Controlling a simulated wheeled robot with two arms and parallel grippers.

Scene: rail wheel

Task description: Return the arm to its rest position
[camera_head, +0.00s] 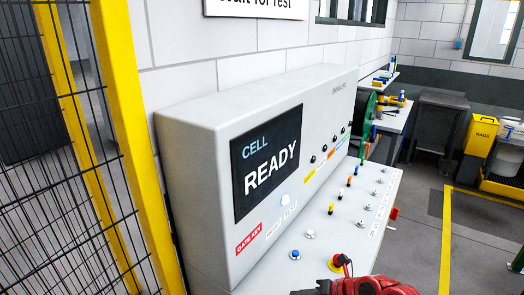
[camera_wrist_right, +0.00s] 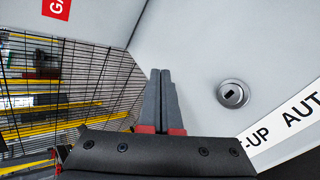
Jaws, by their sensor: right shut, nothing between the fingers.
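My right gripper (camera_wrist_right: 161,72) shows in the right wrist view with its two grey fingers together and nothing between them. The fingers point at the light grey face of the control console, left of a round key switch (camera_wrist_right: 233,94); I cannot tell whether they touch it. In the head view, a red and black part of my arm (camera_head: 372,287) shows at the bottom edge, in front of the console (camera_head: 200,165). The fingers are not visible there. My left gripper is not in view.
The console screen (camera_head: 268,163) reads "CELL READY". A yellow-framed mesh fence (camera_head: 138,150) stands close at left. A workbench (camera_head: 397,113) is behind; open floor (camera_head: 415,225) lies at right.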

